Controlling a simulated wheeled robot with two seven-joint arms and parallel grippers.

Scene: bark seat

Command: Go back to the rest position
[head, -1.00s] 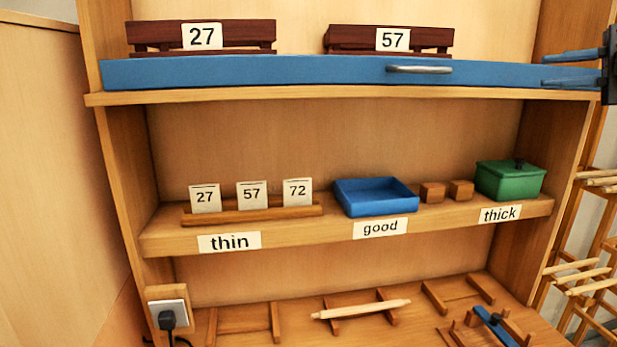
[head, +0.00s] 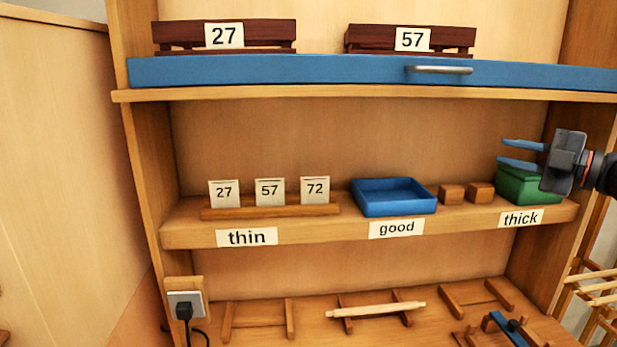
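My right gripper (head: 521,154) comes in from the right edge, in front of the middle shelf. Its two blue fingers point left and are apart, with nothing between them. My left gripper is not in view.
A blue tray (head: 394,209), two small wooden blocks (head: 452,194) and a card rack (head: 270,211) stand on the middle shelf. A blue drawer front (head: 300,71) with a metal handle is above. Wooden stands and a light rod (head: 375,310) lie below.

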